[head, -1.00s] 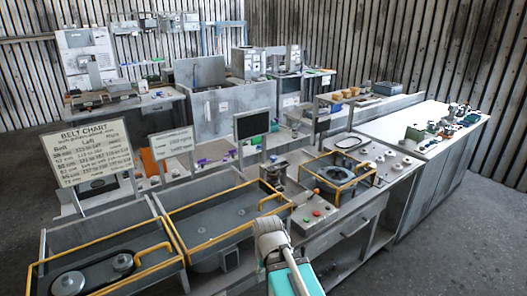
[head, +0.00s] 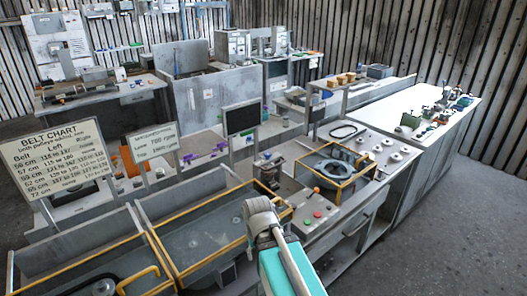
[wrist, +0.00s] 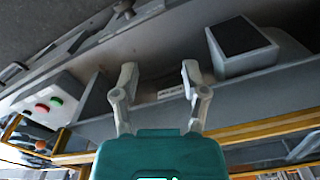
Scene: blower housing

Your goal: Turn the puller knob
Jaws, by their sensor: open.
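I cannot make out for sure which part is the puller knob. A small grey device with a dark upper part (head: 268,170) stands on the bench behind the control box, and it may be the puller. My gripper (wrist: 158,78) shows in the wrist view with its two grey fingers apart and nothing between them. Its fingers are not seen in the head view, where my teal and grey arm rises at the bottom centre. In the wrist view, a box with red and green buttons (wrist: 45,106) is left of the fingers and a dark-topped block (wrist: 240,45) is right of them.
A yellow-railed tray (head: 205,250) lies left of my arm. The control box (head: 316,216) with an orange-topped lever is right of it. A yellow-framed ring fixture (head: 340,166) stands beyond. A belt chart sign (head: 62,160) is at left. Floor is clear at lower right.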

